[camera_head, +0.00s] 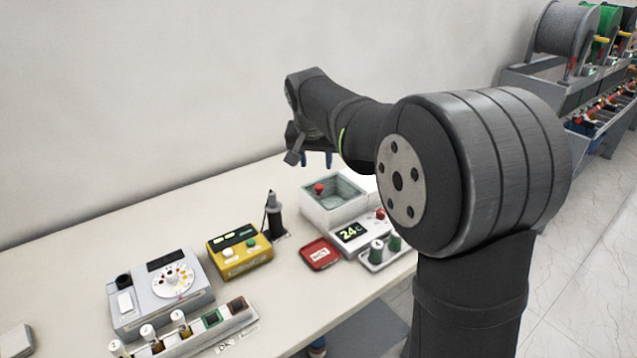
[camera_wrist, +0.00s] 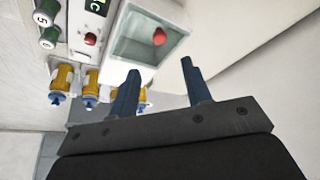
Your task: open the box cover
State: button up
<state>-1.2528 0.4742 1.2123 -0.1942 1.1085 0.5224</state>
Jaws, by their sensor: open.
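The box (camera_head: 334,204) is a white unit with a square glassy cover (camera_head: 337,190) on top and a red knob (camera_head: 319,188) on that cover. It stands towards the right end of the table, and the cover sits on it. In the wrist view the cover (camera_wrist: 140,48) is at the upper middle, with its red knob (camera_wrist: 159,37) near its right side. My gripper (camera_head: 318,160) is above the back of the box. In the wrist view its two dark blue fingers (camera_wrist: 160,78) are apart with nothing between them, short of the knob.
A display panel (camera_head: 352,233) fronts the box, with green-capped bottles (camera_head: 386,248) and a red tray (camera_head: 320,254) nearby. A yellow device (camera_head: 239,252), a black stand (camera_head: 273,218) and a grey dial unit (camera_head: 162,290) stand left.

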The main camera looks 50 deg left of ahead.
aim_at(320, 186)
jog(key=x, duration=1)
jog(key=shift+f, duration=0.2)
grip_shut()
jog(key=shift+w, duration=0.15)
